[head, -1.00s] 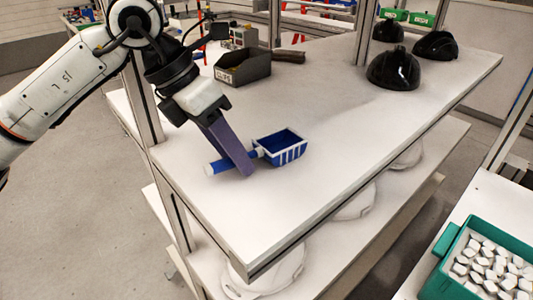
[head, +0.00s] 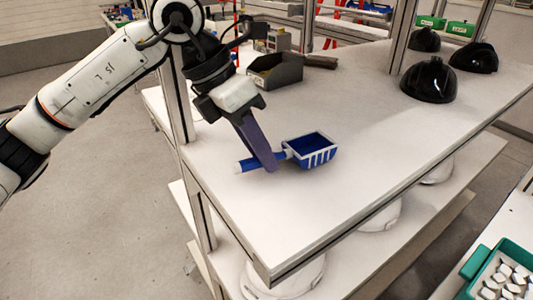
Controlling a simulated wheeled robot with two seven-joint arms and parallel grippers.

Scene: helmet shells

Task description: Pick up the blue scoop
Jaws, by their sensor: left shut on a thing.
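The blue scoop (head: 311,151) with white ribs lies at the near left part of the white table (head: 350,170). Its blue and white handle points left. My left gripper (head: 270,166) reaches down from the upper left with its long purple fingers across the handle. The fingers are shut on the handle and hide part of it. The scoop appears to be at or very close to the table surface; I cannot tell if there is a gap. My right gripper is not in the head view.
Several black helmet shells (head: 430,80) stand at the far right of the table. A dark bin (head: 275,70) stands at the back left. White shells (head: 285,280) are on the shelf below. A green crate (head: 490,265) of white pieces is at lower right. The table's middle is clear.

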